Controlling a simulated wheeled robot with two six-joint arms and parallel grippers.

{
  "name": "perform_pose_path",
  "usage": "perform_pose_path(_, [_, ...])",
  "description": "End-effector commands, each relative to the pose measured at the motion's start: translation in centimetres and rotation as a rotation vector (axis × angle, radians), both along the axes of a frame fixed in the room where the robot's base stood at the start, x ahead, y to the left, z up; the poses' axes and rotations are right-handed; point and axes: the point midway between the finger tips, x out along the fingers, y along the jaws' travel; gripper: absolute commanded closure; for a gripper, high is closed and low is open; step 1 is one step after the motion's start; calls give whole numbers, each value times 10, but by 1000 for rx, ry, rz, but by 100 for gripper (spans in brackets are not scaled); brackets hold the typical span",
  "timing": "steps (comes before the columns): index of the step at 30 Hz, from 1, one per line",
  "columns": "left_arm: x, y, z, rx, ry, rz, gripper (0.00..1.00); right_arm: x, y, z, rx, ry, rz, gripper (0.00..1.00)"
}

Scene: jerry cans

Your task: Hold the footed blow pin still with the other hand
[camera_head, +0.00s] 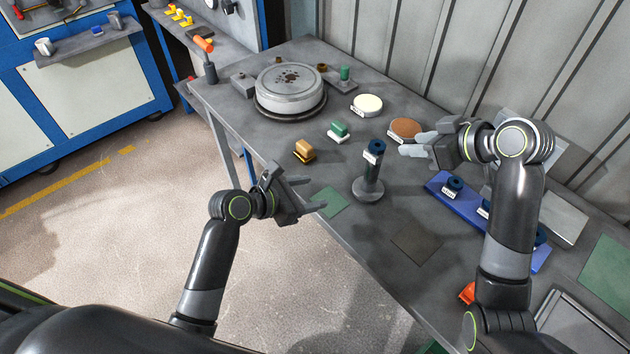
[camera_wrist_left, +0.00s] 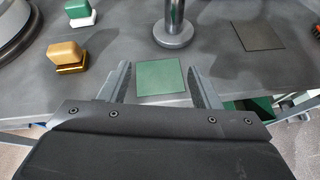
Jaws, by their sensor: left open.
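The footed blow pin (camera_head: 368,187) stands upright on the grey bench, a grey post on a round foot with a blue ring and white label at its top. The left wrist view shows its foot and lower post (camera_wrist_left: 173,36); its top is cut off. My left gripper (camera_head: 311,193) is open and empty at the bench's front edge, left of the pin and apart from it. Its fingers straddle a green square (camera_wrist_left: 160,77) in the wrist view. My right gripper (camera_head: 415,144) is right of the pin's top, fingers pointing left; the gap between them is unclear.
A blue rack (camera_head: 440,186) with blue-ringed pieces lies under my right arm. A gold-brown block (camera_head: 304,151), a green-topped block (camera_head: 338,131), a cream disc (camera_head: 366,104) and a brown disc (camera_head: 405,128) lie behind the pin. A dark square (camera_head: 417,245) lies in front.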

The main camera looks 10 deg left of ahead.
Motion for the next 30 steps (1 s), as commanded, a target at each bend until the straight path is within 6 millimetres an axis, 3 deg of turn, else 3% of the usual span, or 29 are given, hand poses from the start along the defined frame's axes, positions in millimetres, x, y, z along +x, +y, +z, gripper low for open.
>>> perform_pose_path(3, [-2, -11, 31, -87, 10, -7, 43, 0, 0, 0, 0, 0, 0, 64])
perform_pose_path(9, [-1, -21, 46, -143, 24, -14, 43, 0, 0, 0, 0, 0, 0, 64])
perform_pose_path(30, [73, -97, 2, -142, 25, -14, 43, 0, 0, 0, 0, 0, 0, 64])
